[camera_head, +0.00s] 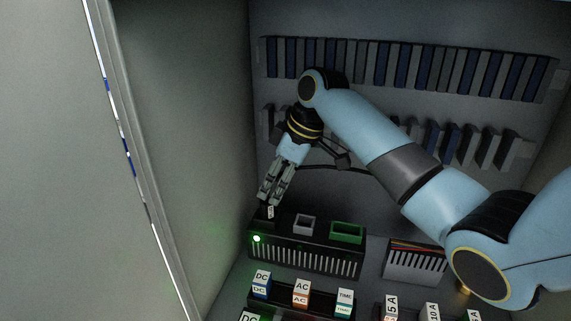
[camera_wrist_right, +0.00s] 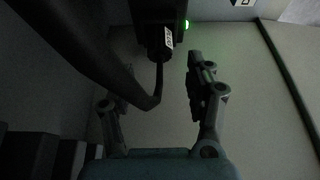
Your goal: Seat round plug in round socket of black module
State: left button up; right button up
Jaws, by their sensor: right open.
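The black module (camera_head: 305,250) stands at the back of the cabinet floor, with a lit green lamp on its front left. The dark round plug (camera_wrist_right: 156,44), with a white label, meets the module (camera_wrist_right: 160,10) in the right wrist view. Its black cable (camera_wrist_right: 157,80) runs away from it. In the head view the plug's label (camera_head: 270,212) shows at the module's top left. How deep the plug sits, and the round socket beneath it, are hidden. My right gripper (camera_head: 267,197) is just above the plug, its open fingers (camera_wrist_right: 158,85) apart from it. My left gripper is out of view.
A grey square socket (camera_head: 304,224) and a green rectangular socket (camera_head: 346,232) are on the module. Labelled blocks (camera_head: 301,293) stand in front, and a vented unit (camera_head: 415,265) is to the right. The cabinet wall (camera_head: 180,130) is close on the left.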

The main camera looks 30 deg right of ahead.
jog(key=v, duration=0.7)
dwell(0.4)
